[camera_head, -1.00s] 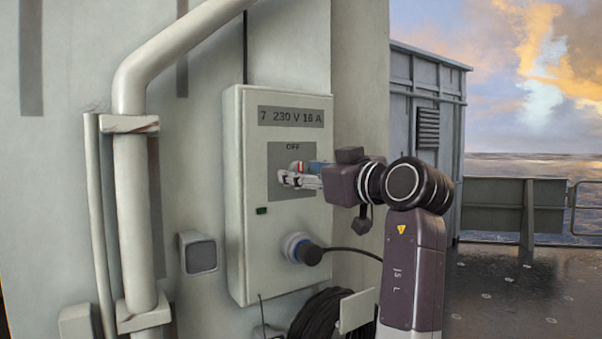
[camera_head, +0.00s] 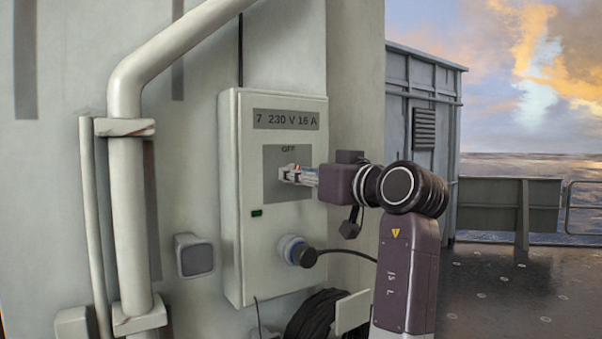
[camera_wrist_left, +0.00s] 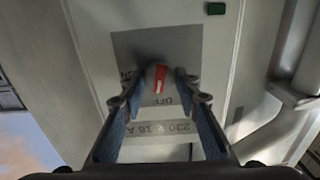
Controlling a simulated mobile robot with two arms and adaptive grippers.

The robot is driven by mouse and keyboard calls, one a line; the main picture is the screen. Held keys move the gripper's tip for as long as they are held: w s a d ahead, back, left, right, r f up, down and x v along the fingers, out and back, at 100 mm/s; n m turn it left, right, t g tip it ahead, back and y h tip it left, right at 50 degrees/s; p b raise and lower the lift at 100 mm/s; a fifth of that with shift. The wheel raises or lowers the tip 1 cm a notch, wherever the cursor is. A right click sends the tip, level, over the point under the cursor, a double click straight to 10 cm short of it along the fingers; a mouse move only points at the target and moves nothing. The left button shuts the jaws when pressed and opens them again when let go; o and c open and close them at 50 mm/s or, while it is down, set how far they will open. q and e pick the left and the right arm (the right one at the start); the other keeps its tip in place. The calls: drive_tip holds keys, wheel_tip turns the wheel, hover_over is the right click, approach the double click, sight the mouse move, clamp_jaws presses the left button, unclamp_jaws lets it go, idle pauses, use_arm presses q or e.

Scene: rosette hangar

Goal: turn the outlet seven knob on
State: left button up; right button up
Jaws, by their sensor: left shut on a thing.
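The outlet seven box (camera_head: 232,200) is a pale grey cabinet on the wall, labelled "7 230 V 16 A". Its knob (camera_wrist_left: 159,78) sits on a darker grey square plate (camera_head: 273,187). In the left wrist view the knob's red mark lines up with the word OFF, and ON is printed to one side. My left gripper (camera_head: 291,173) is at the knob in the head view; its fingers hide most of it. In the left wrist view the gripper (camera_wrist_left: 158,82) has a finger on each side of the knob and is shut on it. My right gripper is not in view.
A small green indicator (camera_head: 257,213) is on the box front. A thick pipe (camera_head: 127,210) runs left of the box. A coiled black cable (camera_head: 312,316) hangs below.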

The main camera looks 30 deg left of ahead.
use_arm(q)
drive_tip(key=shift+a+m+p, duration=0.1)
drive_tip(key=shift+m+p, duration=2.25)
drive_tip(key=shift+m, duration=5.35)
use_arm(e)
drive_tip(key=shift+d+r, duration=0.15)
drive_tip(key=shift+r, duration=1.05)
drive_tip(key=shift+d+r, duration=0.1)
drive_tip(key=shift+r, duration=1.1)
use_arm(q)
drive_tip(key=o, duration=1.2)
drive_tip(key=shift+a, duration=0.3)
drive_tip(key=shift+c, duration=0.2)
drive_tip(key=v, duration=0.7)
drive_tip(key=shift+d, duration=0.3)
